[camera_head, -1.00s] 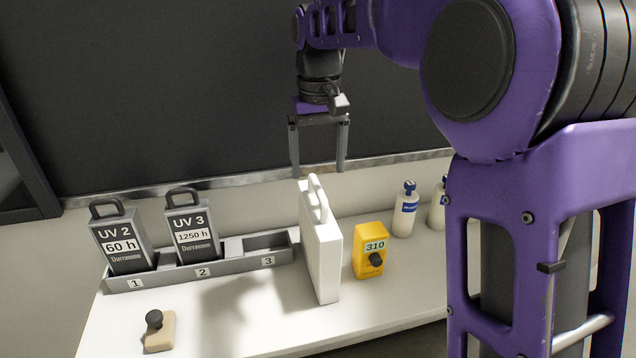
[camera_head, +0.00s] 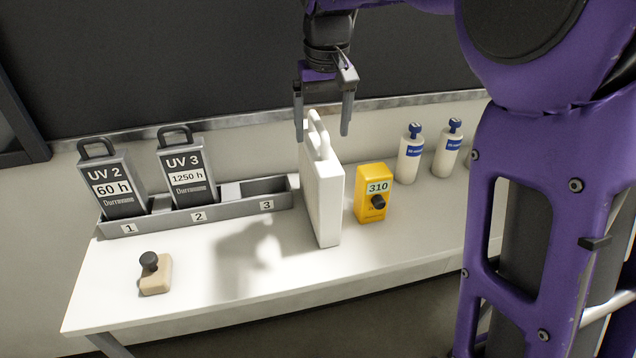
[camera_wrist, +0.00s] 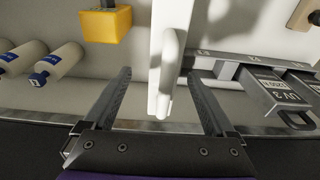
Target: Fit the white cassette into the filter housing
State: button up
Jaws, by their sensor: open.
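The white cassette (camera_head: 322,200) stands upright on the bench, with a white loop handle (camera_head: 318,135) on top. My gripper (camera_head: 322,136) is open above it, pointing down, with its fingertips on either side of the handle in the head view. In the wrist view, the cassette (camera_wrist: 180,20) and its handle (camera_wrist: 170,70) lie between the two spread fingers of my gripper (camera_wrist: 159,76). Gaps show on both sides, and I see no contact.
A grey rack (camera_head: 235,213) with numbered slots holds two dark cassettes, UV 2 (camera_head: 112,188) and UV 3 (camera_head: 188,180); slot 3 is empty. A yellow box (camera_head: 373,193) stands close right of the white cassette. Two white bottles (camera_head: 410,160) (camera_head: 447,155) and a stamp (camera_head: 155,275) also stand there.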

aim_at(318, 143)
jog(key=f, duration=0.3)
jog(key=f+b, duration=0.1)
jog(key=f, duration=0.1)
jog(key=shift+w+a+f, duration=0.15)
jog(key=shift+w+a, duration=0.1)
jog(key=shift+a, duration=0.15)
grip_shut()
